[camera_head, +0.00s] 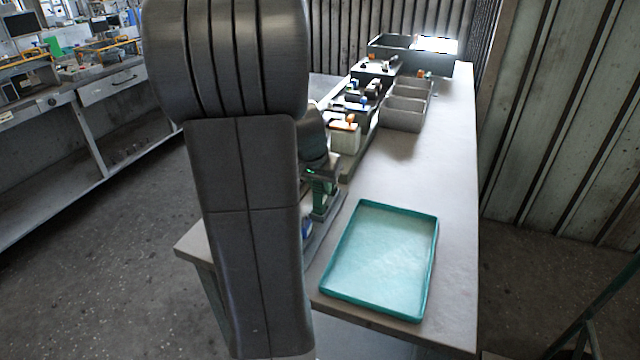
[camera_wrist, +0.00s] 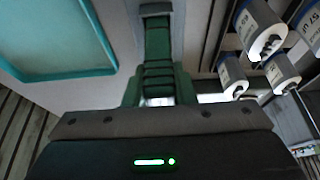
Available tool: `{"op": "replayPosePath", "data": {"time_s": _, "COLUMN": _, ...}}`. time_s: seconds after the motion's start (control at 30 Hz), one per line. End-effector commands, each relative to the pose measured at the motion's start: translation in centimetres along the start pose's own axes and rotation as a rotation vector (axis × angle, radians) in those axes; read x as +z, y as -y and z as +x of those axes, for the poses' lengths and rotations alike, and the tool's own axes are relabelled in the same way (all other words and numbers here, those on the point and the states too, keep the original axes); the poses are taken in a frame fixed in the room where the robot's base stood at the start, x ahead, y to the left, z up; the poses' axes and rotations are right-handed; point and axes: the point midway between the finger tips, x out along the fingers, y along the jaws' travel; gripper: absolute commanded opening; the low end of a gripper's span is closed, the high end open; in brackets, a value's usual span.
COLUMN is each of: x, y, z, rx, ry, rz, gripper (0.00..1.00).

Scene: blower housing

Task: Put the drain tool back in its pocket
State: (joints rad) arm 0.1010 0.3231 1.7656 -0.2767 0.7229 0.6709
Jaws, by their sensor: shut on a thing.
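My gripper (camera_head: 320,208) is over the left side of the bench, left of the teal tray, partly hidden by my own arm. In the wrist view its green fingers (camera_wrist: 156,14) are close together and point away toward the bench. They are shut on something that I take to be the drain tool. The tool's shape is hidden by the fingers, so I cannot tell how it is tilted. I cannot make out the tool's pocket in either view.
The teal tray (camera_head: 378,262) looks empty at the bench's near end. Grey bins (camera_head: 402,116), a rack of small parts (camera_head: 346,138) and a dark box (camera_head: 440,66) are farther back. The bench's right side is clear.

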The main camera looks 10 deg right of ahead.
Motion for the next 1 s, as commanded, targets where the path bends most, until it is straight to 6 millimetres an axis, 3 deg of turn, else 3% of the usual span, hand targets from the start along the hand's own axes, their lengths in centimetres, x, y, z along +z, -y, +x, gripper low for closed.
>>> {"op": "replayPosePath", "data": {"time_s": 0.4, "x": 0.4, "y": 0.0, "z": 0.9, "rx": 0.000, "ry": 0.000, "rz": 0.000, "gripper": 0.08}}
{"op": "replayPosePath", "data": {"time_s": 0.43, "x": 0.3, "y": 0.0, "z": 0.8, "rx": 0.000, "ry": 0.000, "rz": 0.000, "gripper": 0.27}}
{"op": "replayPosePath", "data": {"time_s": 0.53, "x": 0.3, "y": 0.0, "z": 0.8, "rx": 0.000, "ry": 0.000, "rz": 0.000, "gripper": 0.47}}
{"op": "replayPosePath", "data": {"time_s": 0.57, "x": 0.3, "y": 0.0, "z": 0.8, "rx": 0.000, "ry": 0.000, "rz": 0.000, "gripper": 0.49}}
{"op": "replayPosePath", "data": {"time_s": 0.87, "x": 0.3, "y": 0.0, "z": 0.6, "rx": 0.000, "ry": 0.000, "rz": 0.000, "gripper": 0.49}}
{"op": "replayPosePath", "data": {"time_s": 1.0, "x": 0.2, "y": 0.1, "z": -0.7, "rx": -0.002, "ry": -0.003, "rz": 0.001, "gripper": 0.49}}
